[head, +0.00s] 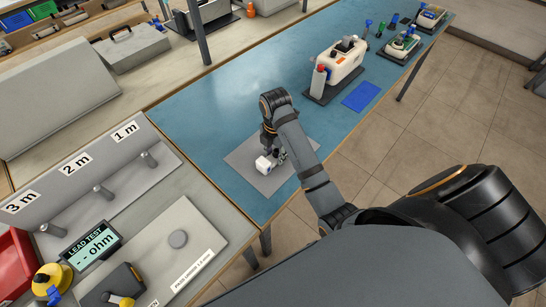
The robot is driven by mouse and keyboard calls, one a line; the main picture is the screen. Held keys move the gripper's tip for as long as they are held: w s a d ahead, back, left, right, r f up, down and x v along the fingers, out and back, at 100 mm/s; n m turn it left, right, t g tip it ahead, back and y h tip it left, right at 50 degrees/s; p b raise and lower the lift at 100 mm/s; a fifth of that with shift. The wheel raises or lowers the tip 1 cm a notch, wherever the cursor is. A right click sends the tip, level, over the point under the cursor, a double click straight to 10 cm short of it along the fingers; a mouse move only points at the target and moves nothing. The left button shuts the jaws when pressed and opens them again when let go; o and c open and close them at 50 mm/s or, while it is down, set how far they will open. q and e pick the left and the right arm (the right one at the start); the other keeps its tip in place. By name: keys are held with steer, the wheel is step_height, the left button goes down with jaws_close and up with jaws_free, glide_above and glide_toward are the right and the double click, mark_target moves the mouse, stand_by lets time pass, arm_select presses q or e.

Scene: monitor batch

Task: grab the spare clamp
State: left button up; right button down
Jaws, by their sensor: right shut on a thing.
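My right gripper (272,151) reaches down over a grey mat (287,176) on the blue bench top. It is shut on a small white thing (263,165) with dark parts close beside it. The white thing is at or just above the mat; I cannot tell whether it touches. It is too small to tell for certain whether it is the spare clamp. My wrist hides part of the grip. My left gripper is not in view.
Farther along the bench stand a large white device (345,62), a red-topped bottle (318,81), a blue pad (361,96) and smaller units (400,45). A sloped panel (75,205) with pegs and a lead-test display (91,242) stand at left. The bench left of the mat is clear.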

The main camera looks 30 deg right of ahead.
mark_target(275, 152)
step_height(275, 152, up, 3)
steer(key=p, duration=0.2)
steer(key=shift+r+p, duration=0.2)
steer(key=shift+p, duration=0.15)
steer(key=s+d+r+p, duration=0.7)
steer(key=s+r, duration=0.2)
steer(key=s, duration=0.3)
steer(key=shift+r, duration=0.25)
